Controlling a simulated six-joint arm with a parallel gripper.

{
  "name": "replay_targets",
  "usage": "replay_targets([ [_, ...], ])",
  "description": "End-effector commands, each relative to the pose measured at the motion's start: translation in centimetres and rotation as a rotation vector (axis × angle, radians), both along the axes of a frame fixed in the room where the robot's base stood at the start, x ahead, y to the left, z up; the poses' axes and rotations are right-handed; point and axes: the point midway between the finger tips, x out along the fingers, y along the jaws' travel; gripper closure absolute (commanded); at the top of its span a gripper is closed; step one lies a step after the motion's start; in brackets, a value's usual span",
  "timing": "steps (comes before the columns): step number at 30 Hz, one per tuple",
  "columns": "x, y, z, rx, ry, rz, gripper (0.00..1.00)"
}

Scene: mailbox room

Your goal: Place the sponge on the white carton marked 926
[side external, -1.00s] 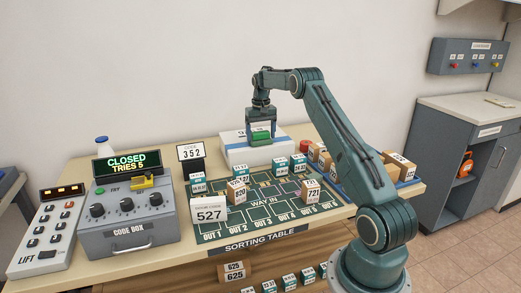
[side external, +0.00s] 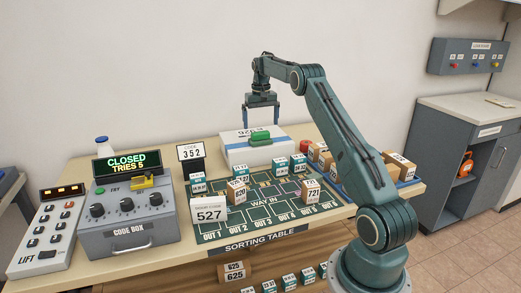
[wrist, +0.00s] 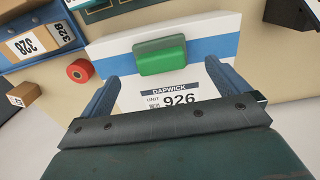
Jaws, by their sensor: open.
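The green sponge (side external: 260,139) lies on top of the white carton (side external: 234,154) with a blue stripe, at the back of the sorting table. In the wrist view the sponge (wrist: 160,55) rests across the blue stripe, and the carton (wrist: 215,30) shows a label reading 926. My gripper (side external: 262,120) is above the carton, open and empty, its fingers apart and clear of the sponge. In the wrist view the open fingers of my gripper (wrist: 163,90) stand to either side, with the sponge beyond them.
Numbered small boxes (side external: 237,190) stand on the green sorting mat (side external: 265,222) in front of the carton. A red roll (wrist: 80,71) and more boxes (side external: 322,155) are beside the carton.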

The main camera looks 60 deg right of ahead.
Motion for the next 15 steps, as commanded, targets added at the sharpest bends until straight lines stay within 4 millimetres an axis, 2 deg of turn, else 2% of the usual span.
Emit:
replay_targets([
  [3, 0.1, -0.1, 1.9, -0.003, -0.003, 0.0, 0.0],
  [9, 0.0, 0.0, 4.3, -0.002, -0.002, -0.001, 0.0],
  [15, 0.1, 0.0, 5.7, 0.0, -0.001, 0.0, 0.0],
])
